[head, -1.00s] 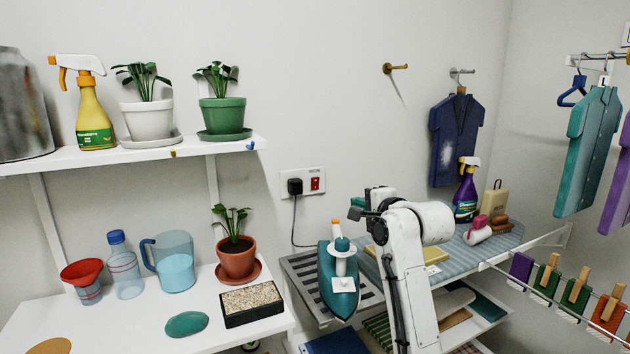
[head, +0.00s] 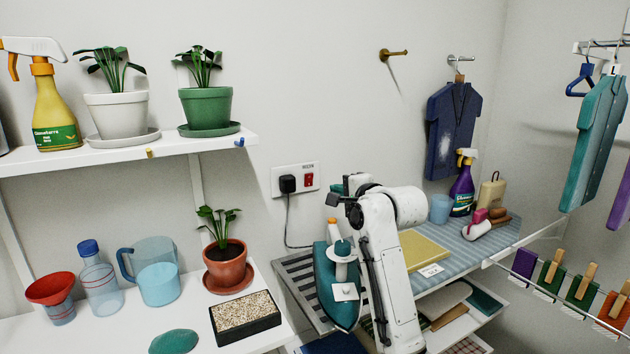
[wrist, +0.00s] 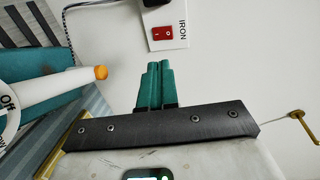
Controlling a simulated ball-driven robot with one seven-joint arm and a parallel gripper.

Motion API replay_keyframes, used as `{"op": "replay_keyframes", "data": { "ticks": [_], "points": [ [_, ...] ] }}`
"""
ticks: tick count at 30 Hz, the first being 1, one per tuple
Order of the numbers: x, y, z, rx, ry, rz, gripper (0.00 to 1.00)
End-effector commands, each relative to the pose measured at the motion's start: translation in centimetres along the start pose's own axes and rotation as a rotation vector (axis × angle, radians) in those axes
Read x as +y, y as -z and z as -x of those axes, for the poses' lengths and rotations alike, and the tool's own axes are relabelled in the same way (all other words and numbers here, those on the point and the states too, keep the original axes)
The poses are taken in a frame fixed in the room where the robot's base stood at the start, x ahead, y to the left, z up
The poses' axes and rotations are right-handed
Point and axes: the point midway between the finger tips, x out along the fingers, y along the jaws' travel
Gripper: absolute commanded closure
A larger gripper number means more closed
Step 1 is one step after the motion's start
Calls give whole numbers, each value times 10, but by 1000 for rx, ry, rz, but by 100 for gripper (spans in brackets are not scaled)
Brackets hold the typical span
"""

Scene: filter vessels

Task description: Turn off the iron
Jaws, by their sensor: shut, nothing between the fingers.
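The teal iron (head: 337,305) stands on the slatted grey end of the ironing board, with a white handle and an orange knob (head: 331,221). Its cord runs up to a black plug (head: 288,184) in the wall plate. Beside the plug on that plate, labelled IRON, is a red rocker switch (head: 309,180). My gripper (head: 336,188) is shut and empty, right of the switch and above the iron. In the wrist view, its teal fingers (wrist: 154,70) are together below the red switch (wrist: 162,33), with no contact visible. The iron's handle (wrist: 45,88) shows at left.
The striped ironing board (head: 470,248) holds a yellow folded cloth (head: 422,252), a purple spray bottle (head: 461,190) and other items. A white shelf (head: 225,143) with potted plants juts out left of the wall plate. Wall around the switch is bare.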

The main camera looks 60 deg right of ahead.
Motion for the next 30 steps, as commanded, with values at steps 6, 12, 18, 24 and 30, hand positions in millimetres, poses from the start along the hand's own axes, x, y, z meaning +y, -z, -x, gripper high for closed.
{"op": "replay_keyframes", "data": {
  "ticks": [6, 12, 18, 24, 30],
  "points": [
    [0, 1, -39, 1, -3, 0, 100],
    [0, 1, -74, 1, -2, 1, 100],
    [-6, 1, -103, 2, -1, 2, 100],
    [-11, 1, -120, 2, -1, 1, 100],
    [-12, 1, -124, 1, -1, 0, 100]
  ]
}}
